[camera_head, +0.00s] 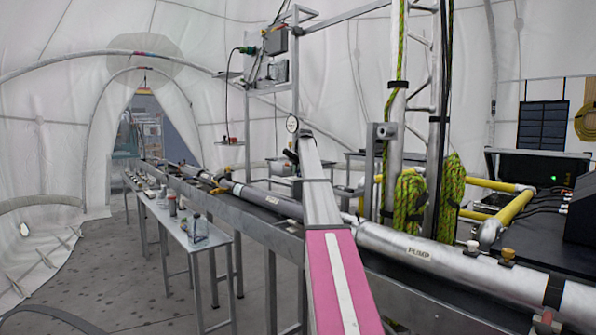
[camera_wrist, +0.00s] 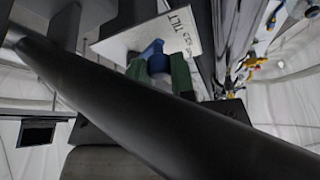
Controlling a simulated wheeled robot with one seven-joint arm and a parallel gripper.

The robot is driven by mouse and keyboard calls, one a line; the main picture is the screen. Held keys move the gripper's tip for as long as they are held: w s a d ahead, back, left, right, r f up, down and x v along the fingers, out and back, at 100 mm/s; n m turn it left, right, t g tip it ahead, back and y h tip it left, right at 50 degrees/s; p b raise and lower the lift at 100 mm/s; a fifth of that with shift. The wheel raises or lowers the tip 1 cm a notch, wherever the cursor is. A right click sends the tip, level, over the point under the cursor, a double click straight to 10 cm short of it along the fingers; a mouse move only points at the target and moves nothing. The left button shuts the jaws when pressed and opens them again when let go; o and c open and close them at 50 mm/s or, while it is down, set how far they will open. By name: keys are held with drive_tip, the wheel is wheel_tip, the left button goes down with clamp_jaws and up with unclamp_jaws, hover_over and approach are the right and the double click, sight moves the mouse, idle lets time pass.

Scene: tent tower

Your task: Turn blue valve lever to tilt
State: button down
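In the wrist view the blue valve lever (camera_wrist: 152,50) stands in front of a pale plate (camera_wrist: 185,36) marked TILT. My gripper (camera_wrist: 160,70) shows as two green fingertips, one on each side of the blue lever. Whether the fingers touch or press on it is not clear. A thick dark bar crosses diagonally in front and hides the rest of the fingers and the lower part of the lever. In the head view the blue lever and my fingers cannot be made out; my pink and grey arm reaches forward through the middle.
A long grey pipe marked PUMP (camera_head: 420,253) runs lengthwise beside my arm. Yellow pipes (camera_head: 512,208) and upright poles with green ropes (camera_head: 409,203) stand to the right. A narrow bench (camera_head: 190,240) with small jars is at left. Floor at far left is open.

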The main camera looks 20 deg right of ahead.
drive_tip(key=shift+s+d+n+y, duration=0.2)
drive_tip(key=shift+d+n+y, duration=0.1)
drive_tip(key=shift+n, duration=0.45)
drive_tip(key=shift+s+d+n+y, duration=0.15)
drive_tip(key=shift+d+n+y, duration=0.15)
drive_tip(key=shift+n, duration=0.45)
drive_tip(key=c, duration=1)
unclamp_jaws()
drive_tip(key=shift+r, duration=0.1)
drive_tip(key=v, duration=1)
drive_tip(key=shift+d+r, duration=0.1)
drive_tip(key=shift+r, duration=0.25)
drive_tip(key=shift+s, duration=0.1)
